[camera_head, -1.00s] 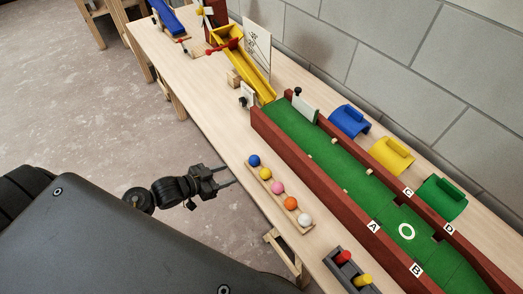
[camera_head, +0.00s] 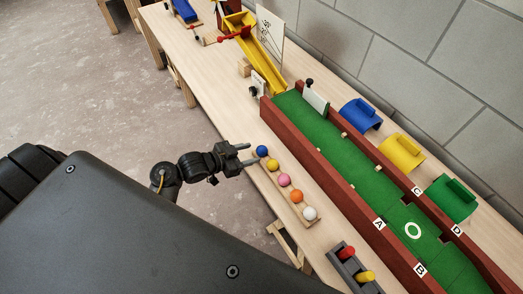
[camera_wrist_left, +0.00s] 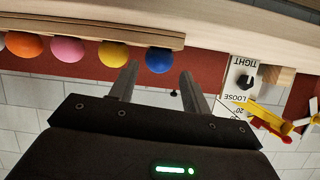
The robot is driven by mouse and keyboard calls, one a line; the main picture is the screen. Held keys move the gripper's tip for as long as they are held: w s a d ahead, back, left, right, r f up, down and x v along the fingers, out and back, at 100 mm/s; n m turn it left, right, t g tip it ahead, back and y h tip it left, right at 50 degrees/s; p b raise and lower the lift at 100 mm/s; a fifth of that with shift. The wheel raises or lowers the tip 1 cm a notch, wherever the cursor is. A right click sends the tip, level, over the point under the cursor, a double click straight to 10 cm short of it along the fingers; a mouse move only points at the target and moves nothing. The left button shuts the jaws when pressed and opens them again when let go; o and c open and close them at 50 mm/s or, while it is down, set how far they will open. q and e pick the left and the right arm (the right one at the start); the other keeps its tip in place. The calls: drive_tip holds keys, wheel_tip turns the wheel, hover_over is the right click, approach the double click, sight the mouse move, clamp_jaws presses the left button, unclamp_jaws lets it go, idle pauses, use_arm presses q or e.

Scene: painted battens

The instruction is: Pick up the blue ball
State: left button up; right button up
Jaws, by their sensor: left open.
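The blue ball (camera_head: 262,151) sits at the far end of a wooden rack (camera_head: 281,200) on the table, in a row with yellow, pink, orange and white balls. My left gripper (camera_head: 247,154) is open and empty just left of the blue ball. In the left wrist view the blue ball (camera_wrist_left: 159,60) shows beyond the gap between the two open fingertips (camera_wrist_left: 158,72), with the yellow ball (camera_wrist_left: 113,54) just left of the fingers. I cannot tell whether a finger touches a ball. My right gripper is not in view.
A green lane with red side walls (camera_head: 319,166) runs right of the rack. A grey holder with red and yellow pegs (camera_head: 353,270) stands near the front. Blue, yellow and green arches (camera_head: 451,200) stand by the wall. A yellow chute (camera_head: 250,47) stands farther back.

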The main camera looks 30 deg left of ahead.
sight(257, 151)
use_arm(q)
drive_tip(key=x, duration=0.4)
drive_tip(key=shift+w+d, duration=0.1)
drive_tip(key=shift+c, duration=0.3)
drive_tip(key=c, duration=0.7)
